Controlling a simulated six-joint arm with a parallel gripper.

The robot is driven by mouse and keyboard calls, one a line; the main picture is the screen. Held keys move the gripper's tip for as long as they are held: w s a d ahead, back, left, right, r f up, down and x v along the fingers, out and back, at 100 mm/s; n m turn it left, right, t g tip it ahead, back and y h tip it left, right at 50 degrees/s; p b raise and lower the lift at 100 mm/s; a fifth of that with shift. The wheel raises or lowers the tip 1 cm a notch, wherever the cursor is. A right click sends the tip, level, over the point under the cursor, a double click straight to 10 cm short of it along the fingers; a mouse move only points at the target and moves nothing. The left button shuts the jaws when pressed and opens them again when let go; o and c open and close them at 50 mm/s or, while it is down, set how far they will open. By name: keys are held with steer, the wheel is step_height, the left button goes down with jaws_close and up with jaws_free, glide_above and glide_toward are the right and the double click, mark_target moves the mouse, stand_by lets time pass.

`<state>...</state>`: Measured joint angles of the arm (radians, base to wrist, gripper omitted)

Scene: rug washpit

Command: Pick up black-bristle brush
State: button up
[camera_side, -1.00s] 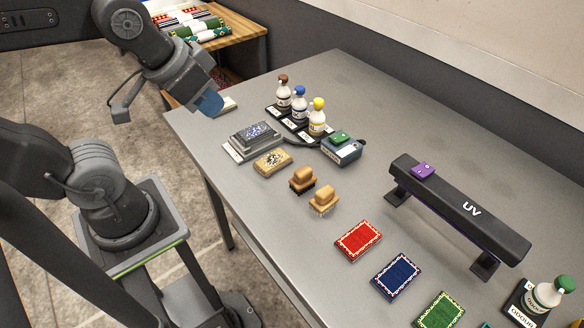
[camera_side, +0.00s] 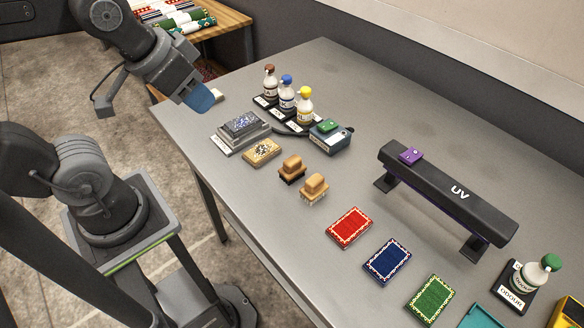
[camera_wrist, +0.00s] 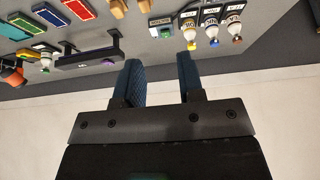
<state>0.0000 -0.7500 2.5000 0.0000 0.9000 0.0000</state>
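The black-bristle brush (camera_side: 291,168) has a tan wooden block and handle over dark bristles. It stands on the grey table in the side view, bristles down, behind and left of a similar brush with pale bristles (camera_side: 314,187). In the wrist view, two tan brushes are partly cut off at the top edge; their bristles cannot be made out. My gripper (camera_side: 202,97) is above the table's left corner, away from both brushes. In the wrist view its two blue fingers (camera_wrist: 159,60) are apart with nothing between them.
A tan block (camera_side: 262,152), a grey stepped block (camera_side: 241,132), bottles (camera_side: 287,98) and a teal-grey box (camera_side: 330,137) stand behind the brushes. Red (camera_side: 350,228), blue (camera_side: 387,261) and green (camera_side: 432,299) rug pieces lie in front. The UV bar (camera_side: 450,195) stands to the right.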

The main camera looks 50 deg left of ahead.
steer(key=o, duration=1)
steer(key=m+g, duration=0.6)
steer(key=m, duration=1.2)
glide_above(293, 160)
step_height(293, 160, down, 12)
steer(key=f, duration=0.7)
steer(key=shift+s+f, duration=0.2)
steer(key=shift+f, duration=0.05)
steer(key=shift+w+a+f, duration=0.1)
steer(key=shift+f, duration=1.3)
steer(key=shift+w+f, duration=0.1)
steer(key=shift+f, duration=1.25)
